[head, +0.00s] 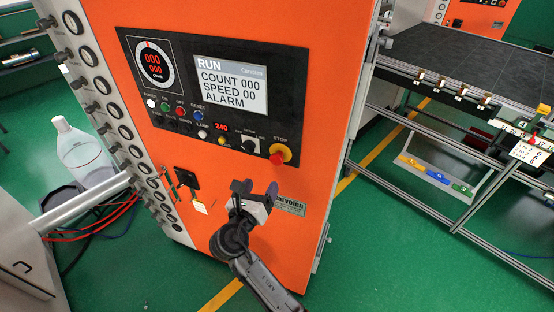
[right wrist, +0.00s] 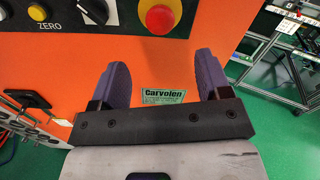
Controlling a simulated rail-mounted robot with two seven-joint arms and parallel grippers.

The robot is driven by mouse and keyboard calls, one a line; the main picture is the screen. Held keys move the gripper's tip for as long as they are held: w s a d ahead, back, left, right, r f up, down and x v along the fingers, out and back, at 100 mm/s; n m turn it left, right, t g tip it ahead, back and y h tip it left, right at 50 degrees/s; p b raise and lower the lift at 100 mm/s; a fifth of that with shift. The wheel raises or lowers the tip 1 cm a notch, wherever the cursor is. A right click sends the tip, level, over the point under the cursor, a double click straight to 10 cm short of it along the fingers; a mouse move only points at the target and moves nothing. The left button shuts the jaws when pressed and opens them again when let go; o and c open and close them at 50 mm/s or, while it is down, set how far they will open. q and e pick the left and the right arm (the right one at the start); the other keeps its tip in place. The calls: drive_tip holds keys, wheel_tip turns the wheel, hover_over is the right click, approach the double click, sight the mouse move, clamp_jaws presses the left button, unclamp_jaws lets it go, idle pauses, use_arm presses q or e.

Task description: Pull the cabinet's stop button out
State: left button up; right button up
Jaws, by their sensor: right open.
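The stop button (head: 279,154) is a red knob on a yellow base, at the lower right of the orange cabinet's (head: 190,110) black control panel. It also shows at the top of the right wrist view (right wrist: 159,18). My right gripper (head: 256,187) is below and a little left of the button in the head view, apart from it. In the right wrist view its two purple fingers (right wrist: 162,72) are spread open, with nothing between them but the cabinet face and a nameplate behind. My left gripper is not in view.
The panel's screen (head: 231,85) reads RUN, COUNT 000, SPEED 00, ALARM. A black rotary knob (head: 250,146) sits left of the stop button. A key-like black latch (head: 186,179) is lower left. A dark-topped workbench (head: 480,70) stands at right, with green floor between.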

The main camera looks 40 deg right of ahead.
sight(275, 161)
drive_tip(key=p+x, duration=0.2)
drive_tip(key=x, duration=1)
drive_tip(key=shift+a, duration=0.1)
